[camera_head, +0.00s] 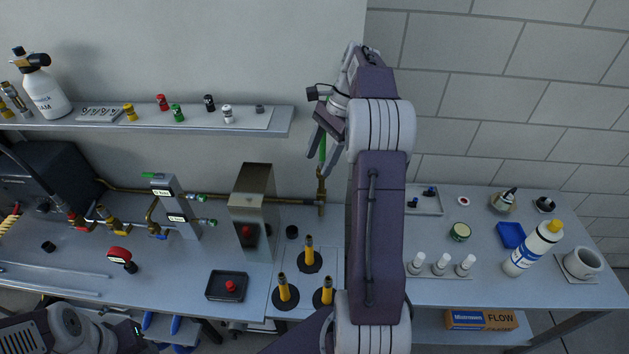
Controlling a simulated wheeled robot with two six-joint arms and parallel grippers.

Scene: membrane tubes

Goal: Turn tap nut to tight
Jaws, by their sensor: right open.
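A brass pipe (275,199) runs along the back of the bench and ends in an upright brass fitting (320,188) beside my right arm. A thin green part (323,150) stands above that fitting. My right gripper (322,148) is open, with its fingers pointing down close around or in front of the green part; I cannot tell whether they touch it. The tap nut is too small to single out with certainty. Part of my left arm shows at the lower left, and its gripper fingers are not visible.
A steel box (252,210) stands left of the fitting, and a gauge block (176,208) stands further left. A wall shelf (200,122) with small coloured fittings hangs above. My right arm hides the middle.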

